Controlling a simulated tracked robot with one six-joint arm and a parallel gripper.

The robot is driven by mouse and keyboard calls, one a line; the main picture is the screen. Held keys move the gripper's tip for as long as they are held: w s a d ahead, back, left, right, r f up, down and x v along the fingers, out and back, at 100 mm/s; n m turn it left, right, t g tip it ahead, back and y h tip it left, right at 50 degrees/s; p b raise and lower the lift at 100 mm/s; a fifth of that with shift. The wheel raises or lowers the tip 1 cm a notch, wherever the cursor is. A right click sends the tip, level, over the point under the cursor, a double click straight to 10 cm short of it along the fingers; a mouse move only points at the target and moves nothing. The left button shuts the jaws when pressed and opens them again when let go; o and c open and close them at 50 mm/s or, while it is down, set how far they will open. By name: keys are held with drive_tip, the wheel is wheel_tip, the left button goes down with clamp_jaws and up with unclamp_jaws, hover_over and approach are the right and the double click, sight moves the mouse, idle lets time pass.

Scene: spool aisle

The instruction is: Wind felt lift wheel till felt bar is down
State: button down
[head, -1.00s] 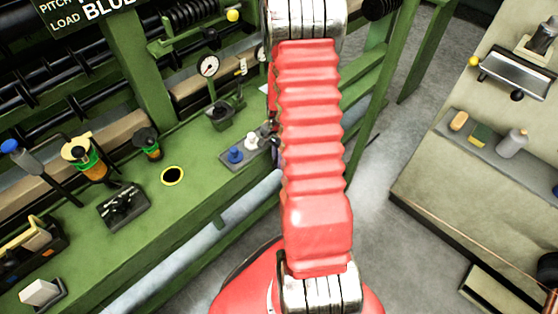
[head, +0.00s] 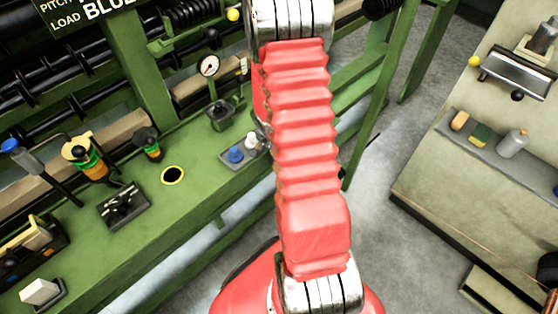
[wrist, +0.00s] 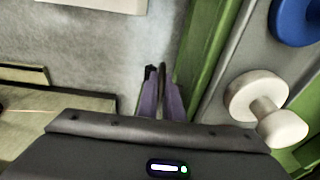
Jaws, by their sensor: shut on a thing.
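My gripper (wrist: 161,97) shows in the wrist view as two purple fingers close together. A thin dark edge (wrist: 163,74) stands between them; it looks like the rim of the felt lift wheel seen edge-on, and most of it is hidden. The fingers are shut on it, beside the green bench edge. In the head view my red arm covers the gripper and the wheel. I cannot make out the felt bar in either view.
A white knob (wrist: 262,103) and a blue knob (wrist: 297,18) stand close right of the fingers. Grey floor (head: 378,215) lies clear at right.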

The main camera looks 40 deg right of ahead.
drive_tip(key=shift+w, duration=0.1)
drive_tip(key=c, duration=2.2)
unclamp_jaws()
drive_tip(key=shift+r, duration=0.15)
drive_tip(key=r, duration=0.4)
drive_tip(key=a+r, duration=0.1)
drive_tip(key=r, duration=0.2)
drive_tip(key=a+r, duration=0.1)
drive_tip(key=r, duration=0.3)
drive_tip(key=shift+r, duration=0.35)
drive_tip(key=shift+a+r, duration=0.15)
drive_tip(key=shift+r, duration=0.65)
